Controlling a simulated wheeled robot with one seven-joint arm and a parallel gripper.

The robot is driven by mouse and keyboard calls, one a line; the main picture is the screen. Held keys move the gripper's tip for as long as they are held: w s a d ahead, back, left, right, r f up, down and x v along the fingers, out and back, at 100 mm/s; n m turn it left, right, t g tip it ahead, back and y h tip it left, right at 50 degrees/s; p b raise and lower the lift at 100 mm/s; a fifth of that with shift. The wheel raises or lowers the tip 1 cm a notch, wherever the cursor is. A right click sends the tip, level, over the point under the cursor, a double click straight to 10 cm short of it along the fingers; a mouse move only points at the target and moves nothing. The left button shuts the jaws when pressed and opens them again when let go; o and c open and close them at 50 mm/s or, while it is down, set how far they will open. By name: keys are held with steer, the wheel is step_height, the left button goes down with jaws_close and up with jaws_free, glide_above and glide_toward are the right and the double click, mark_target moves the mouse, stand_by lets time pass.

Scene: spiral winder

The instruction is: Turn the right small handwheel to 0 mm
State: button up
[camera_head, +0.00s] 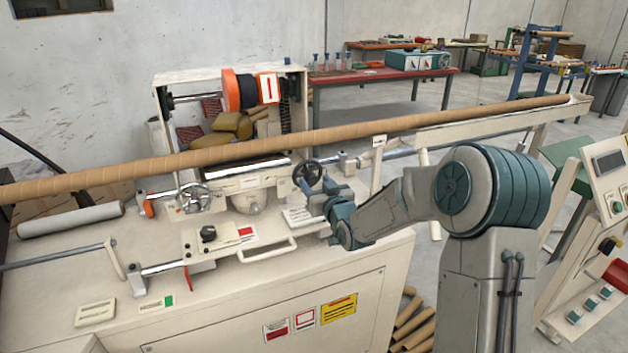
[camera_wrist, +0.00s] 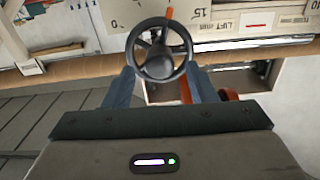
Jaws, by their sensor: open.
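The right small handwheel (camera_head: 308,174) is dark with spokes and stands on the machine's front side, left of my arm. In the wrist view the handwheel (camera_wrist: 160,67) is at the top middle, its round hub facing me. My gripper (camera_wrist: 161,73) is open, with one finger at each side of the wheel's lower rim; I cannot tell whether they touch it. In the head view my gripper (camera_head: 308,193) is just below the wheel. An orange mark (camera_wrist: 169,13) shows at the wheel's top, between a label with 0 (camera_wrist: 114,24) and one with 15 (camera_wrist: 201,13).
A second, silver handwheel (camera_head: 193,197) sits to the left. A long brown tube (camera_head: 250,145) runs across above the machine. A handle bar (camera_head: 267,250) and a panel with a black knob (camera_head: 208,234) lie in front. A control panel (camera_head: 612,200) stands at the right.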

steer(key=shift+x, duration=0.75)
steer(key=c, duration=1)
steer(key=shift+o, duration=0.2)
steer(key=shift+a, duration=0.1)
